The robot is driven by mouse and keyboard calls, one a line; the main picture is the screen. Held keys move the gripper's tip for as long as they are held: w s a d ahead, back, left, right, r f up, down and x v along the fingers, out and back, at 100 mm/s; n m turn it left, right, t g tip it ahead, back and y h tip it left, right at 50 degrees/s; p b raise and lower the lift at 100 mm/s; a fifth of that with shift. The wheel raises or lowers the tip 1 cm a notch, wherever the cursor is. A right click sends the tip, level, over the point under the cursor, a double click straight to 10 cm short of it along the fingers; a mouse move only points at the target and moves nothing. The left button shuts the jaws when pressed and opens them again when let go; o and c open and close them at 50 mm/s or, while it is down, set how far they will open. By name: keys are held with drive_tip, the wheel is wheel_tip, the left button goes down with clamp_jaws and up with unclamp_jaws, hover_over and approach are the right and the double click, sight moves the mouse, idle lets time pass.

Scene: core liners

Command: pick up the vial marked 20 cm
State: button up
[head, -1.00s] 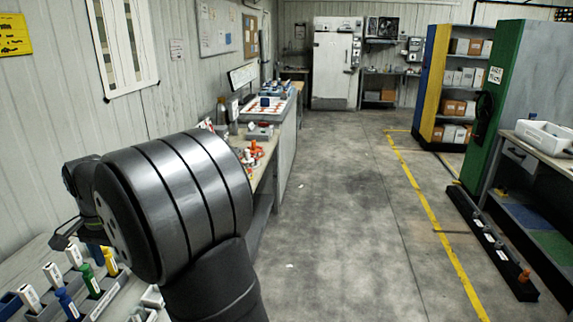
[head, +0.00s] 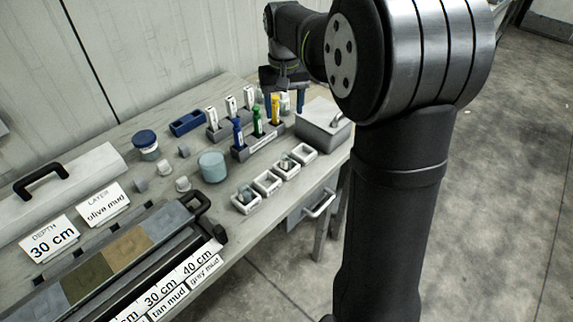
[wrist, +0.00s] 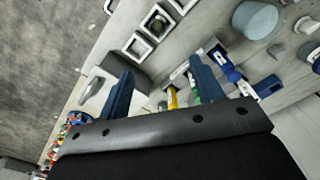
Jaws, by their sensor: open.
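In the head view, upright white vials (head: 231,106) stand in the back rack. A blue (head: 238,133), a green (head: 257,121) and a yellow (head: 275,108) piece stand in the front rack (head: 262,144). The marks on the vials are too small to read, so I cannot tell which one is marked 20 cm. My gripper (head: 284,101) is above the right end of the racks, its fingers pointing down. In the wrist view its two blue fingers (wrist: 161,70) are apart with no vial held between them. The yellow piece (wrist: 172,97) shows beyond the gap; the gripper body hides much of the racks.
Four-cell-like small white trays (head: 268,183) line the table's front edge. A grey lidded box (head: 323,125) is right of the racks. A round grey-green pot (head: 212,166), a blue-lidded jar (head: 146,144) and a blue tray (head: 187,122) stand left. A core box with depth cards (head: 110,262) fills the near left.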

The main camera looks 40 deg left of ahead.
drive_tip(key=n, duration=0.2)
hover_over(286, 157)
drive_tip(key=s, duration=0.1)
wheel_tip(286, 157, down, 12)
drive_tip(key=shift+s+d+f, duration=0.1)
drive_tip(key=shift+d+f, duration=0.1)
drive_tip(key=shift+f, duration=0.7)
drive_tip(key=shift+d+f, duration=0.25)
drive_tip(key=shift+f, duration=0.65)
drive_tip(key=shift+s+d+f, duration=0.1)
drive_tip(key=shift+d+f, duration=0.1)
drive_tip(key=shift+f, duration=0.7)
drive_tip(key=shift+c, duration=0.2)
drive_tip(key=c, duration=1)
